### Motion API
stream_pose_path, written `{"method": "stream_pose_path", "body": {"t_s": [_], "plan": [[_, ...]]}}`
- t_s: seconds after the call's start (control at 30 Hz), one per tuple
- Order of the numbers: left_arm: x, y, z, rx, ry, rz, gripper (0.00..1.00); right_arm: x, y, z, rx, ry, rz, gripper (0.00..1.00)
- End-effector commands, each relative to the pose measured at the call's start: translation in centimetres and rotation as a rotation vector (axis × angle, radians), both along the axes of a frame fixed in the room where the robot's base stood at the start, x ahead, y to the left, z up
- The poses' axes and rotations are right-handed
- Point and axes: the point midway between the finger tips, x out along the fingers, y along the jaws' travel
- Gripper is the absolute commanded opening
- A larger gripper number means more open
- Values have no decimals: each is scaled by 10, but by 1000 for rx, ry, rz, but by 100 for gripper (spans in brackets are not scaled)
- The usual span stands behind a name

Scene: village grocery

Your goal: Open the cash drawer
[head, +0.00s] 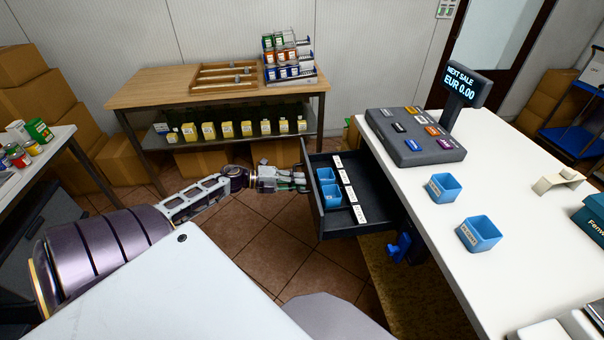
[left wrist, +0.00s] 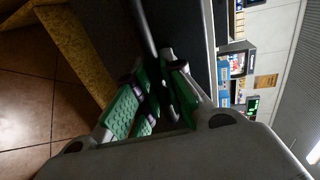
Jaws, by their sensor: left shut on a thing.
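The cash drawer (head: 352,221) stands pulled out to the left from under the white counter (head: 510,222) in the head view. Inside it are two blue cups (head: 331,195) and a row of white labels. My left gripper (head: 306,180) is at the drawer's front face, on its outer side. In the left wrist view its green-padded fingers (left wrist: 160,95) are closed around a dark bar, which appears to be the drawer's handle. The handle is mostly hidden by the fingers. My right gripper is in neither view.
Two blue cups (head: 478,234) and a grey register panel (head: 414,142) with a price display (head: 463,86) are on the counter. A wooden table (head: 180,90) with bottles below stands behind my left arm. Tiled floor (head: 285,240) is clear left of the drawer.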

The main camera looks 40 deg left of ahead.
Motion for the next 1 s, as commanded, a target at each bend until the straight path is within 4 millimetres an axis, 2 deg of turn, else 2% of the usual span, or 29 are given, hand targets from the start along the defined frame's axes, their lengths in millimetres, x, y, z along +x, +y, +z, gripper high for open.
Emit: {"method": "stream_pose_path", "body": {"t_s": [0.43, 0.47, 0.6, 1.0], "plan": [[-2, 1, -2, 0, 3, 1, 0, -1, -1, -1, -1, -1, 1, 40], [-2, 1, -2, 0, 3, 1, 15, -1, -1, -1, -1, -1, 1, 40], [-2, 1, -1, 0, 1, 1, 33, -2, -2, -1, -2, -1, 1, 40], [-2, 2, 0, 0, 0, 1, 34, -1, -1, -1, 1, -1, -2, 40]]}}
